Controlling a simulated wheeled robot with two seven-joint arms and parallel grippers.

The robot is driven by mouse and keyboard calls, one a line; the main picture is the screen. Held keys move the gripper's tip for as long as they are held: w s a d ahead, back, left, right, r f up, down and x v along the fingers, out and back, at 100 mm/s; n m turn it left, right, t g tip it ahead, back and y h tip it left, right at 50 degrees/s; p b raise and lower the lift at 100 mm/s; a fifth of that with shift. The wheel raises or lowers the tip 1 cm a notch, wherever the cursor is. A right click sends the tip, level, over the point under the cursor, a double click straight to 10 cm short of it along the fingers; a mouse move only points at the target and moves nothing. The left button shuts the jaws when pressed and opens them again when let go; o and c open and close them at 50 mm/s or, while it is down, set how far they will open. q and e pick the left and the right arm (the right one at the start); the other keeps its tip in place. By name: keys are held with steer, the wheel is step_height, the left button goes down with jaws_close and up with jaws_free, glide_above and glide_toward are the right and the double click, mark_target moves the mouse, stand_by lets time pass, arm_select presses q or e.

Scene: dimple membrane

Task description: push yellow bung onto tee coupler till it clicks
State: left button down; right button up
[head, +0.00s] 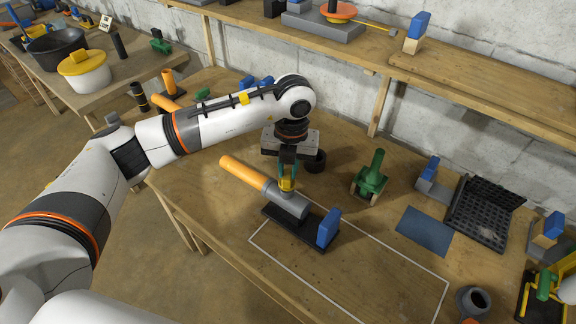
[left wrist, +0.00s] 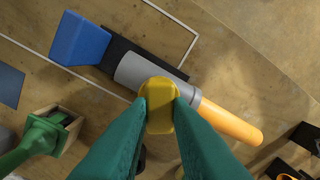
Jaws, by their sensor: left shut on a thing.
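The yellow bung (head: 286,184) is held between the green fingertips of my left gripper (head: 287,178). In the left wrist view the bung (left wrist: 158,104) sits between the two green fingers, in front of the grey tee coupler (left wrist: 140,73). The tee coupler (head: 290,204) lies in a black holder (head: 272,219) on the bench, with an orange pipe (head: 242,172) out of its far-left end and a blue block (head: 328,228) at the other end. The bung is over the coupler's upper side; I cannot tell whether it is seated. My right gripper is not in view.
A green fitting (head: 372,174) on a wooden block, a blue mat (head: 425,231) and a black crate (head: 483,212) stand to the right. A black ring (head: 316,162) is behind my gripper.

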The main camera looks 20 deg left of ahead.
arm_select(q)
steer(key=shift+f+b, duration=0.5)
steer(key=shift+f, duration=0.25)
steer(key=c, duration=1.6)
jaws_free()
steer(key=shift+o, duration=0.7)
steer(key=o, duration=0.5)
steer(key=shift+c, duration=0.2)
step_height(320, 180, up, 12)
steer(key=b, duration=0.2)
steer(key=shift+d, duration=0.3)
